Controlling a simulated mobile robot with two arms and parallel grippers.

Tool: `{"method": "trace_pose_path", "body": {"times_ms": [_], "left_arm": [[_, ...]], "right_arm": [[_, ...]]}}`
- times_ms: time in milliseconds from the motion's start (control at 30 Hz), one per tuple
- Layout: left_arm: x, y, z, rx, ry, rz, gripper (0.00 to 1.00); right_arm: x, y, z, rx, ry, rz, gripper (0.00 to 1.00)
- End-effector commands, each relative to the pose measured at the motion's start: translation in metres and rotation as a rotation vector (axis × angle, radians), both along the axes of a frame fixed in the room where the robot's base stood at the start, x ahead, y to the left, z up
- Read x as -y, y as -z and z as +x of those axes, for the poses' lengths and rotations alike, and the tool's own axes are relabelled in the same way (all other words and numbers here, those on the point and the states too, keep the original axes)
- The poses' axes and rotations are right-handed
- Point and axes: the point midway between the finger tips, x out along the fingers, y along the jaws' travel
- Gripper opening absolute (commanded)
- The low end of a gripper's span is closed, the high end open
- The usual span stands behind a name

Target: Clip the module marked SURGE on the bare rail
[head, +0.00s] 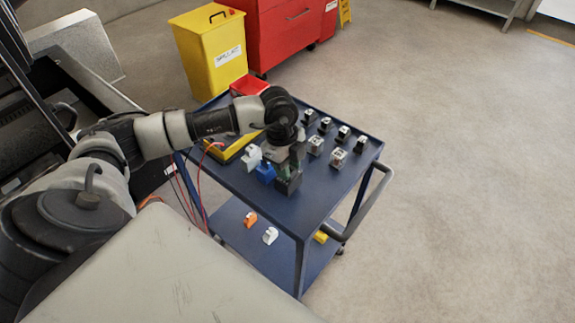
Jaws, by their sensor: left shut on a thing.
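My left arm reaches over a blue cart. Its gripper (285,160) points down at the near side of the top shelf and is shut on a dark module (288,183) with some green on it. I cannot tell whether this module touches the shelf. No marking on it is readable, so I cannot tell if it is the SURGE module. Several small grey, white and black modules (338,157) stand in rows on the right part of the shelf. I cannot make out a bare rail. My right gripper is not in view.
A white piece (251,157) and a blue piece (265,172) are close left of the gripper. A yellow device (238,147) with red leads lies behind. The blue cart (318,204) has orange and white pieces on its lower shelf. A yellow bin (212,50) and red cabinet (285,30) stand beyond.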

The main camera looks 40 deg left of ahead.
Motion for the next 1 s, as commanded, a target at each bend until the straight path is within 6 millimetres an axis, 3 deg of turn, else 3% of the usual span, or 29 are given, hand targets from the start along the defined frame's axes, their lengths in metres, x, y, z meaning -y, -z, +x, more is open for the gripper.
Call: {"method": "trace_pose_path", "body": {"times_ms": [567, 1000], "left_arm": [[0.0, -0.02, 0.0, 0.0, 0.0, -0.001, 0.01], [0.0, -0.062, 0.0, 0.0, 0.0, 0.0, 0.01]], "right_arm": [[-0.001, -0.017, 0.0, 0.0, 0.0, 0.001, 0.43], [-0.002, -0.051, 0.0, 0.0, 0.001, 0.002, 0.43]]}}
